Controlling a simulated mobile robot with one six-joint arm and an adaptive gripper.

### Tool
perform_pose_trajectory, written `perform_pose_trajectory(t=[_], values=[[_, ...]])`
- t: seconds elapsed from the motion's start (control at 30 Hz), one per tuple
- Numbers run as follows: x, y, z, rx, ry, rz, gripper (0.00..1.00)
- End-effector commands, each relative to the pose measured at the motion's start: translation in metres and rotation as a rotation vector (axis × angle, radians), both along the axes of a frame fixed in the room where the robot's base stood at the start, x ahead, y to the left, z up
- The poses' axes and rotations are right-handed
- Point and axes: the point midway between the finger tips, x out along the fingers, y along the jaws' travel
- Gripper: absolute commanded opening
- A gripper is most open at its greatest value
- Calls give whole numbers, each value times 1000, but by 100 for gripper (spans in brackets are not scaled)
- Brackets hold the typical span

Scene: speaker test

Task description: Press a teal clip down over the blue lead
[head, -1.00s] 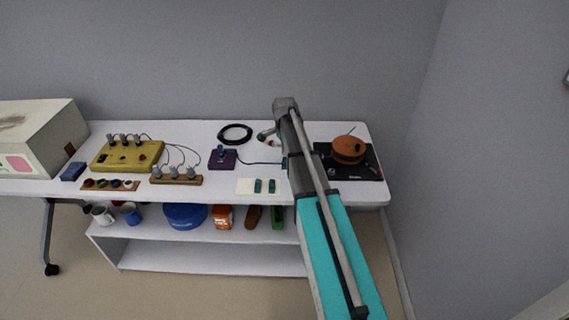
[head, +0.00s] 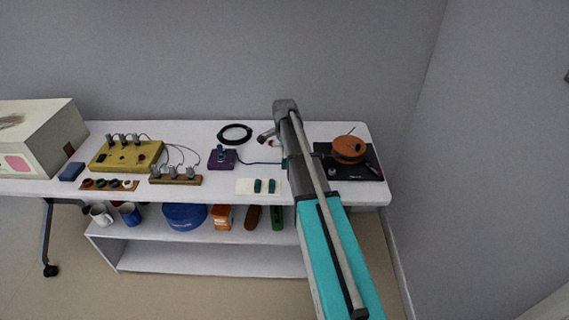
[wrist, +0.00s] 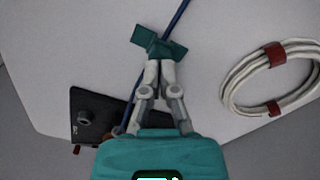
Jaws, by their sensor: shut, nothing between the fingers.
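A teal clip (wrist: 158,42) lies on the white table in the wrist view, across the line of the blue lead (wrist: 178,18). The lead runs out from the clip's far side and shows again to the left of my fingers. My gripper (wrist: 160,64) is shut and empty, its fingertips at the clip's near edge. I cannot tell whether they touch it, or whether the clip is pressed fully down. Two more teal clips, one left (head: 257,186) and one right (head: 271,186), lie on a pale card (head: 244,186). My arm hides much of the work spot in the head view.
A white cable coil with red ties (wrist: 231,90) lies right of the clip. A black deck (head: 368,173) carrying an orange disc (head: 348,146) stands at the table's right. The lead reaches a purple box (head: 222,164). A black cable coil (head: 235,128) lies behind it.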

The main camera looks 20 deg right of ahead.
Motion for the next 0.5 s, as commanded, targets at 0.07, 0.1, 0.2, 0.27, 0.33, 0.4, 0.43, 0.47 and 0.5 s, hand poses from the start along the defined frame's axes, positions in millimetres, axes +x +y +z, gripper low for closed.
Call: perform_pose_trajectory(t=[0.07,0.1,0.2,0.27,0.33,0.4,0.43,0.47,0.5], values=[[0,0,-2,0,0,0,0],[0,0,-2,0,0,0,0],[0,0,-3,0,0,0,0],[0,0,-4,0,0,0,0],[0,0,-4,0,0,0,0],[0,0,-5,0,0,0,0],[0,0,-5,0,0,0,0],[0,0,-6,0,0,0,0],[0,0,-6,0,0,0,0]])
